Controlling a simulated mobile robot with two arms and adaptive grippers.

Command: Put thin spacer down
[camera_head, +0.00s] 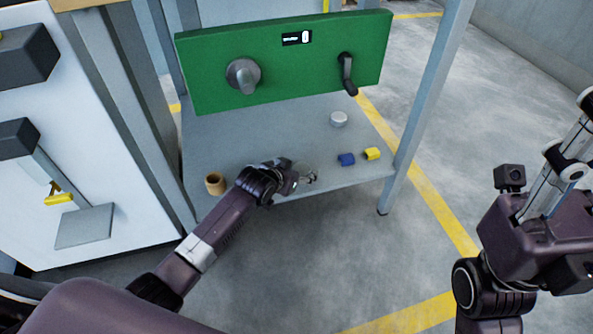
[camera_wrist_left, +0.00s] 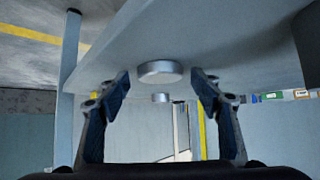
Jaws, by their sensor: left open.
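A pale silver disc (camera_head: 338,118), which looks like the thin spacer, lies flat on the grey shelf (camera_head: 255,135). My left gripper (camera_head: 306,180) is open at the shelf's front edge, nearer to me than the disc and apart from it. In the left wrist view a silver disc (camera_wrist_left: 160,71) appears against the shelf surface, between the open fingers in the picture, with nothing gripped. A smaller silver round piece (camera_wrist_left: 160,98) shows below it; I cannot tell what it is. My right arm is at the right, its fingers not seen.
A blue piece (camera_head: 346,159) and a yellow piece (camera_head: 372,153) lie near the shelf's front right. A tan ring (camera_head: 215,183) stands at the front left. A green panel (camera_head: 290,65) with a knob (camera_head: 243,75) and a crank (camera_head: 347,75) rises behind. The shelf's middle is clear.

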